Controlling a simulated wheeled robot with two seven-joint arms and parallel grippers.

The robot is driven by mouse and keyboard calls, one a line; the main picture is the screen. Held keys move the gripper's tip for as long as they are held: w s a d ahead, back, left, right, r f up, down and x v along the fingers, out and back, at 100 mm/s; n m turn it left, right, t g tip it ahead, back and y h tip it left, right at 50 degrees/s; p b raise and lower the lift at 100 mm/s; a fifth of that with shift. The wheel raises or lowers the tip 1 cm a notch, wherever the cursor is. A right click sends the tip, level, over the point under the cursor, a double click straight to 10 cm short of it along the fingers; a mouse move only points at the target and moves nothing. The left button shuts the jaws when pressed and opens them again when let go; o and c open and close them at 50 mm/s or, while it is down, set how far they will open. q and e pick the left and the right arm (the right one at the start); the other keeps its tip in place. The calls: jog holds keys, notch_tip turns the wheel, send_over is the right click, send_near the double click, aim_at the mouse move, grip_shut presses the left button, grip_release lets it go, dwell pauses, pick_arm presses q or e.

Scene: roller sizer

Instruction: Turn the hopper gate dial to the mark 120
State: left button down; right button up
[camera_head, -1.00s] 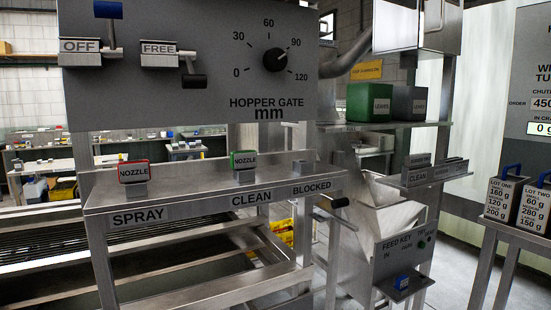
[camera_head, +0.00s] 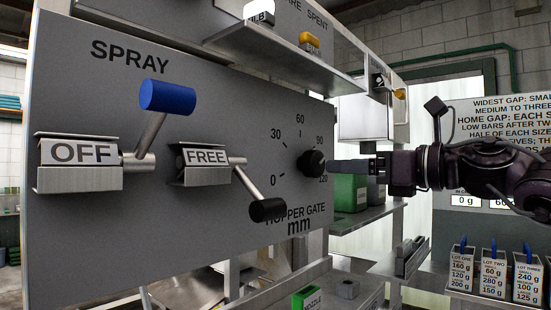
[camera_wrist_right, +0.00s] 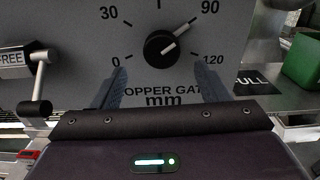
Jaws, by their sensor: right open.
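The hopper gate dial (camera_head: 312,162) is a round black knob on a grey panel (camera_head: 90,225), with marks from 0 to 120 around it. In the right wrist view the dial (camera_wrist_right: 161,46) has a light pointer aimed up and right, a little short of the 90 mark. The 120 mark (camera_wrist_right: 213,59) is at its lower right. My right gripper (camera_head: 335,166) comes in from the right, close to the dial. In the wrist view its two fingers (camera_wrist_right: 117,82) stand apart below the dial, one on each side, not visibly touching it. My left gripper is not in view.
Left of the dial are a blue-ended spray lever (camera_head: 168,97) and a black-ended lever (camera_head: 267,209) by the FREE sign (camera_head: 205,157). A shelf (camera_head: 290,60) juts out above the dial. Lot containers (camera_head: 493,272) stand at lower right.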

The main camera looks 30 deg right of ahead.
aim_at(319, 165)
jog(key=w+p, duration=0.2)
jog(key=p, duration=0.1)
jog(key=shift+w+a+r, duration=0.15)
jog(key=shift+w, duration=0.15)
jog(key=p+x, duration=0.1)
jog(key=x, duration=0.2)
jog(key=shift+w+a+p, duration=0.15)
jog(key=shift+a+p, duration=0.25)
jog(key=shift+w, duration=0.3)
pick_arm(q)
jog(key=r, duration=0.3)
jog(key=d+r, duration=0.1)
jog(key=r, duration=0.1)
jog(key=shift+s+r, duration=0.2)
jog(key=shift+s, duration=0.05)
pick_arm(e)
jog(key=c, duration=1)
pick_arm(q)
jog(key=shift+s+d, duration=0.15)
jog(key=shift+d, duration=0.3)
